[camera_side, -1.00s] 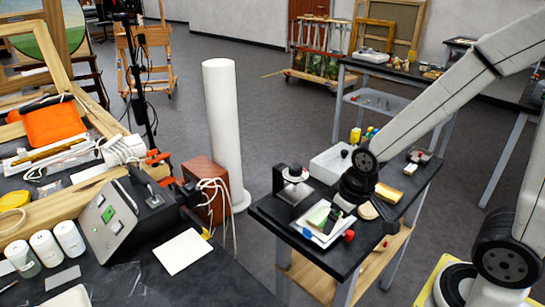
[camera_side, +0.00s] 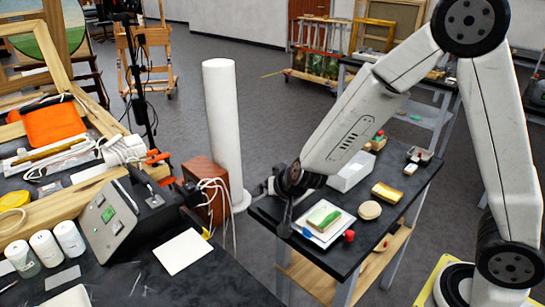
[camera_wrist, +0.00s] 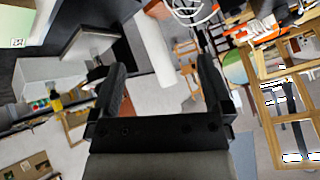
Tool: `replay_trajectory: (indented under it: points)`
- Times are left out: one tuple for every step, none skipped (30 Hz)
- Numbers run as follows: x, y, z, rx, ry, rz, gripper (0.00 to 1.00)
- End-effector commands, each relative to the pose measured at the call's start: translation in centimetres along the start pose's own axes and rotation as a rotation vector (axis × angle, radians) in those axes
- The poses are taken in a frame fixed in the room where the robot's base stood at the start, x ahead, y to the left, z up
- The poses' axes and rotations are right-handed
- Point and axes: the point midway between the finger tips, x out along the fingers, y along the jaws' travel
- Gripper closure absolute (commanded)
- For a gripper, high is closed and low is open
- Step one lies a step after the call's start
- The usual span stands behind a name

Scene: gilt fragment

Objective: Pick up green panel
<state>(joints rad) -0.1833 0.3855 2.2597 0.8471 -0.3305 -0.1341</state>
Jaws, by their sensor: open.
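The green panel (camera_side: 323,216) is a small, thick slab with a green top and paler sides. It lies on a white tray (camera_side: 313,237) at the front left of the dark side table in the side view. My gripper (camera_side: 262,188) is left of and above the tray, apart from the panel and pointing left. In the wrist view my gripper (camera_wrist: 158,72) has its two black fingers wide apart with nothing between them. I cannot make out the panel clearly in the wrist view.
A white column (camera_side: 223,130) and a brown wooden box (camera_side: 205,185) stand left of the table. A red knob (camera_side: 349,236), a round pale disc (camera_side: 370,210), a yellow block (camera_side: 387,192) and a white bin (camera_side: 352,172) surround the tray's right side.

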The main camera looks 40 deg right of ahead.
Motion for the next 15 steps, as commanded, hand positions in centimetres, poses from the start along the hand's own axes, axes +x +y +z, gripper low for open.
replay_trajectory:
  points:
    - [0.8, -0.2, -0.1, 0.033, 0.034, 0.024, 0.0]
    - [1.2, -0.3, -0.3, 0.056, 0.057, 0.039, 0.0]
    - [1.7, -0.2, -0.5, 0.085, 0.087, 0.063, 0.0]
    - [2.0, -0.2, -0.7, 0.106, 0.11, 0.081, 0.0]
    - [2.3, -0.1, -0.7, 0.125, 0.131, 0.102, 0.0]
    - [2.7, 0.0, -0.8, 0.152, 0.161, 0.129, 0.0]
    - [3.0, 0.1, -0.8, 0.172, 0.182, 0.152, 0.0]
    - [3.3, 0.2, -0.8, 0.191, 0.203, 0.176, 0.0]
    - [3.6, 0.5, -0.8, 0.213, 0.231, 0.208, 0.0]
    - [3.8, 0.7, -0.7, 0.231, 0.251, 0.234, 0.0]
    - [4.0, 0.9, -0.6, 0.248, 0.271, 0.262, 0.0]
    - [4.2, 1.1, -0.4, 0.269, 0.296, 0.298, 0.0]
    - [4.4, 1.4, -0.2, 0.283, 0.315, 0.328, 0.0]
    - [4.5, 1.7, 0.0, 0.298, 0.333, 0.358, 0.0]
    - [4.6, 2.0, 0.4, 0.315, 0.356, 0.399, 0.0]
